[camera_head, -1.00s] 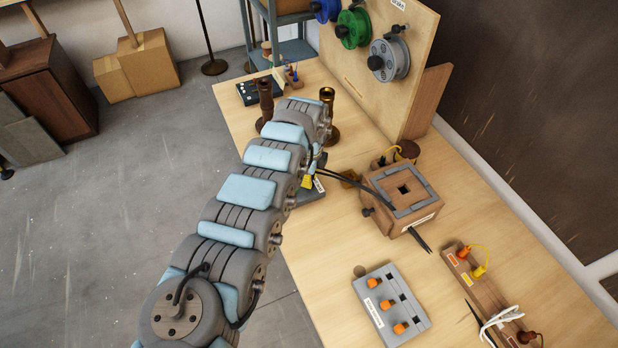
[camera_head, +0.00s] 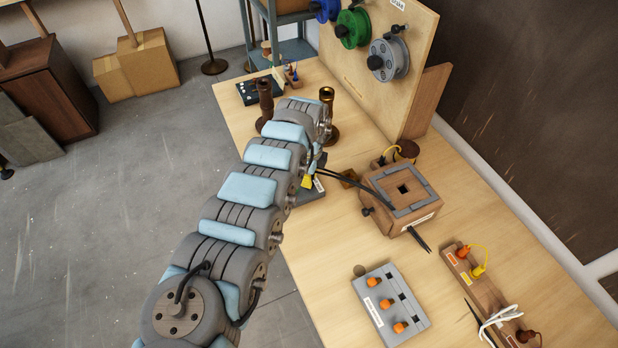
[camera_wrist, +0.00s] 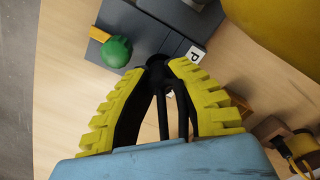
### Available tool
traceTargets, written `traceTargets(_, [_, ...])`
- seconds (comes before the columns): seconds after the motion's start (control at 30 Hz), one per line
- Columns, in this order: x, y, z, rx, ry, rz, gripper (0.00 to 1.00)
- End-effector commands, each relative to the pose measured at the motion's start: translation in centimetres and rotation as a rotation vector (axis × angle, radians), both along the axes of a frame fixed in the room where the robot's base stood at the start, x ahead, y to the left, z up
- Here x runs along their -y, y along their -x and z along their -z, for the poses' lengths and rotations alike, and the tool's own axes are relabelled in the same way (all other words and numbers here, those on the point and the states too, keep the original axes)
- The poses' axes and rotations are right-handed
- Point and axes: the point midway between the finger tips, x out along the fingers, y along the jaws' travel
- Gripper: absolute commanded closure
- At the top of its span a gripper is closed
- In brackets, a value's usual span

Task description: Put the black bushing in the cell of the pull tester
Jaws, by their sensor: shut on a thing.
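The black bushing (camera_wrist: 159,67) is between the tips of my gripper (camera_wrist: 160,72) in the wrist view. The yellow-padded fingers are shut on it. It is over the near edge of a grey device (camera_wrist: 145,45), which I take to be the pull tester. This has a green ball knob and a white label showing a "P". Whether the bushing touches the device is unclear, and the cell cannot be made out. In the head view my arm hides most of the grey device (camera_head: 312,193); a yellow bit of my gripper (camera_head: 307,182) shows beside it.
A wooden box with a grey-framed top (camera_head: 403,190) stands right of my gripper, with black rods sticking out. A grey block with orange knobs (camera_head: 390,305) lies nearer. Brown posts (camera_head: 328,115) stand behind. Bare tabletop (camera_head: 330,250) lies in front of the grey device.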

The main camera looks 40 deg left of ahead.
Motion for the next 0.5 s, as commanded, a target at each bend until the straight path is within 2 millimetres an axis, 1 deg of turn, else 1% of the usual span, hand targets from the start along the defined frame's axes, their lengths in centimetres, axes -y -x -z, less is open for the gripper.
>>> traceTargets(0.5, [0.02, -0.01, 0.52, 0.0, 0.0, 0.0, 1.0])
